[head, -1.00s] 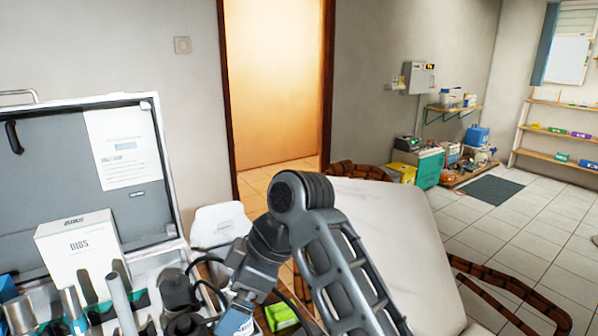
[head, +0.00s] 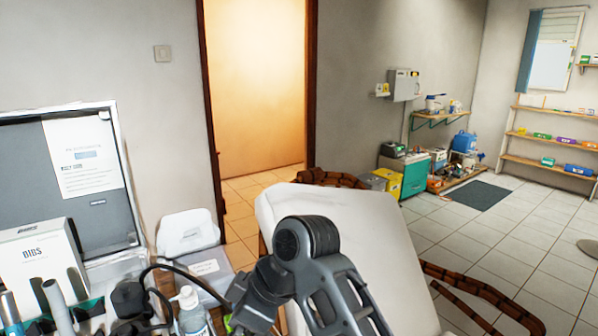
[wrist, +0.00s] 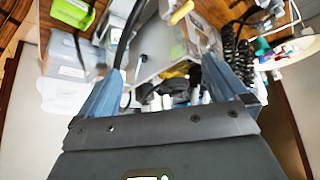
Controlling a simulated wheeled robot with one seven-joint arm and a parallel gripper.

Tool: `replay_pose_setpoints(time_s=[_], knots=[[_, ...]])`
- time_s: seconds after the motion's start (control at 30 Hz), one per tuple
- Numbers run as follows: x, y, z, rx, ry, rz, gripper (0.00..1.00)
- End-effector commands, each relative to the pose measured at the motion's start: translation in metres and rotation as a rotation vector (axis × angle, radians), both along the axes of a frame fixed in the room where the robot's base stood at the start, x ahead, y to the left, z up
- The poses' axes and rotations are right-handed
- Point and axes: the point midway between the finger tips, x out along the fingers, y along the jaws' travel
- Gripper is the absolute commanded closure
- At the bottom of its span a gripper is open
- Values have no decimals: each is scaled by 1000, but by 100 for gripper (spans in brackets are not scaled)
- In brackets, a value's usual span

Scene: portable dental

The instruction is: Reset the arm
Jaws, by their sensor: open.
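My arm (head: 345,290) rises from the bottom edge of the head view, bends at a dark joint and runs down to the left, beside the pale reclined chair. The jaws of my gripper cannot be made out in that view. In the wrist view my gripper (wrist: 162,65) shows two blue-grey fingers spread wide apart, with no object held between them. Beyond the fingers lies a blurred, cluttered case of dental supplies.
An open case (head: 90,235) with a BIBS box (head: 40,268) and several bottles stands at lower left. The pale chair (head: 370,225) is right behind my arm. A doorway (head: 255,90) opens at the back. Tiled floor at right (head: 510,240) is mostly clear.

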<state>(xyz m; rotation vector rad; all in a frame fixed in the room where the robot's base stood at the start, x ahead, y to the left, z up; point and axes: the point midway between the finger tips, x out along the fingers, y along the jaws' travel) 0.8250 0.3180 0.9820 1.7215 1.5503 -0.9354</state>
Motion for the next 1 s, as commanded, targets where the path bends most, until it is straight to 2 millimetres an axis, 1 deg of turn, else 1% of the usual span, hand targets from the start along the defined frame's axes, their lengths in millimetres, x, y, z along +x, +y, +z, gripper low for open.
replay_pose_setpoints(time_s=[0.03, 0.27, 0.37, 0.4, 0.47, 0.6, 0.7, 0.83, 0.97, 1.0], knots=[[-3, -2, -8, 11, 4, -22, 0], [-17, -13, -47, 74, 5, -155, 0], [-28, -21, -69, 112, 5, -239, 0], [-34, -26, -80, 128, 5, -283, 0], [-44, -35, -95, 156, 2, -353, 0], [-69, -60, -126, 216, -13, -518, 0], [-89, -80, -143, 253, -29, -634, 0], [-119, -110, -160, 293, -58, -777, 0], [-152, -141, -168, 329, -99, -912, 0], [-163, -151, -170, 337, -111, -952, 0]])
